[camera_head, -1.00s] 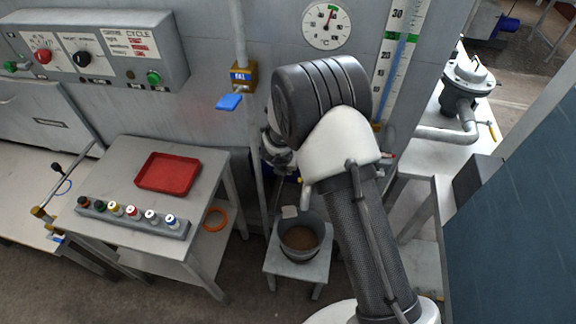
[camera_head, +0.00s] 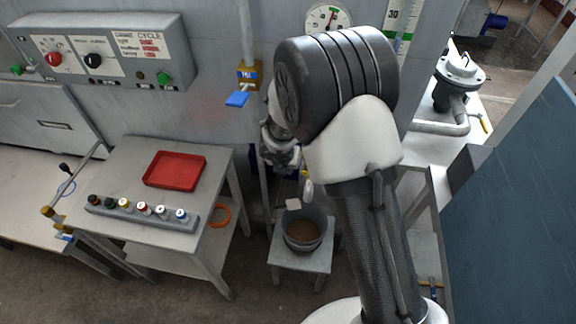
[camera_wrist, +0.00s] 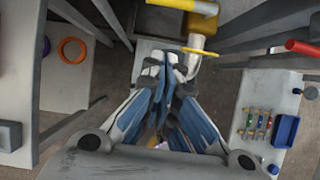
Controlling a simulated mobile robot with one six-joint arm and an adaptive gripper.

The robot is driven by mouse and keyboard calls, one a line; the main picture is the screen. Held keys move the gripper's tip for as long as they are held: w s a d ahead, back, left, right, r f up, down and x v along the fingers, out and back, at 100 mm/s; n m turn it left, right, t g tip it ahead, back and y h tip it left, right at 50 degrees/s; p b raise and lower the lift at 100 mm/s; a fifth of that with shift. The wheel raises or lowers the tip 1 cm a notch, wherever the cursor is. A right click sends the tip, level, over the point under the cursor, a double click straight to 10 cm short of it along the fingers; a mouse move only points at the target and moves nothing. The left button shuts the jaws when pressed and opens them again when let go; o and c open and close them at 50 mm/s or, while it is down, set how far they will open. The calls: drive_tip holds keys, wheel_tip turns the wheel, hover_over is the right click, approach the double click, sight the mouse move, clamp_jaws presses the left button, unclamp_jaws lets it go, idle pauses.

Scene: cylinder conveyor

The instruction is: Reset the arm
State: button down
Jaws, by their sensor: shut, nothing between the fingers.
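My arm is raised in front of the grey wall in the head view, with its dark elbow joint nearest the camera. In the wrist view my gripper (camera_wrist: 164,72) is shut, its blue-and-grey fingers together with nothing between them. In the head view the hand end of my arm is mostly hidden behind the elbow, near the wall and above the small stool.
A bucket (camera_head: 304,247) stands on a small stool. To its left, a table (camera_head: 125,160) holds a red tray (camera_head: 176,185) and a rack of coloured-top vials. A blue-handled valve (camera_head: 237,99) is on a wall pipe. A blue-grey panel (camera_head: 510,200) stands at right.

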drive_tip(key=shift+s+r, duration=0.25)
drive_tip(key=shift+r, duration=0.3)
drive_tip(key=shift+s, duration=0.1)
wheel_tip(320, 180, up, 19)
drive_tip(key=a+n+t+y, duration=0.25)
drive_tip(key=n+y, duration=0.25)
drive_tip(key=n, duration=0.8)
drive_tip(key=s+d+r+n+y, duration=0.1)
drive_tip(key=s+d+r+n, duration=0.1)
drive_tip(key=s+r+n, duration=0.75)
drive_tip(key=s+d+f+n+g+h, duration=0.1)
drive_tip(key=s+d+n+h, duration=0.1)
drive_tip(key=s+d+n, duration=0.5)
drive_tip(key=s+d+f+n+g+h, duration=0.1)
drive_tip(key=s+d+n, duration=0.6)
drive_tip(key=s, duration=0.8)
drive_tip(key=shift+d+f+n+g+h+b, duration=0.25)
drive_tip(key=shift+n+g+h+b, duration=0.15)
drive_tip(key=shift+n+h, duration=0.6)
